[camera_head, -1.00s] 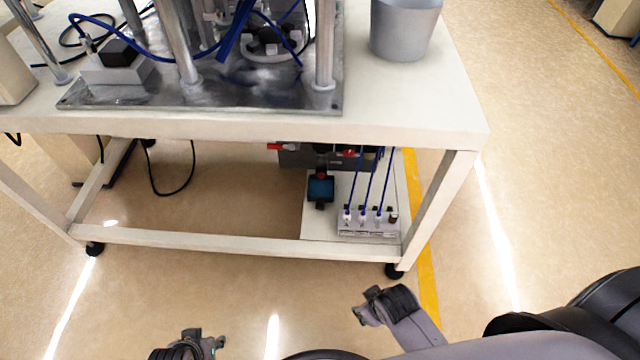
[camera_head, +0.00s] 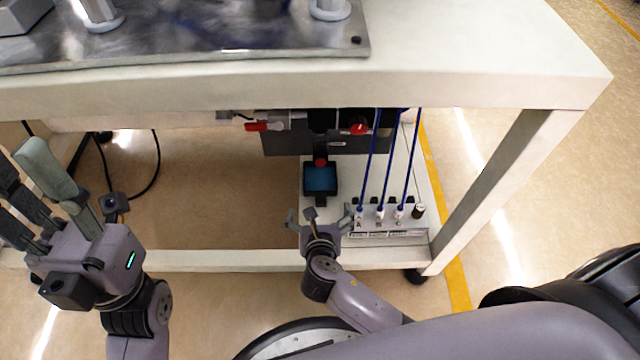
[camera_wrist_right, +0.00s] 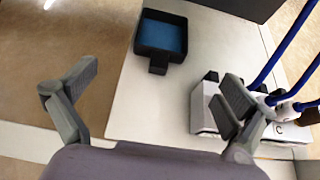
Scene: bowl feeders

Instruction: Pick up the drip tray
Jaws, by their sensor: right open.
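The drip tray (camera_head: 320,181) is a small black square tray with a blue inside and a short tab at its front. It sits on the white lower shelf under the table. It also shows in the right wrist view (camera_wrist_right: 162,38), beyond the fingers. My right gripper (camera_head: 319,216) is open and empty, just in front of the tray and apart from it. Its spread fingers also show in the right wrist view (camera_wrist_right: 160,88). My left gripper (camera_head: 45,195) is at the left, fingers spread, empty and away from the tray.
A block with several connectors (camera_head: 385,232) and blue hoses (camera_head: 369,160) stands right of the tray, near my right finger. A dark unit (camera_head: 345,142) with red handles is behind it. The tabletop (camera_head: 460,80) overhangs the shelf. The frame's lower bar (camera_head: 210,260) runs in front.

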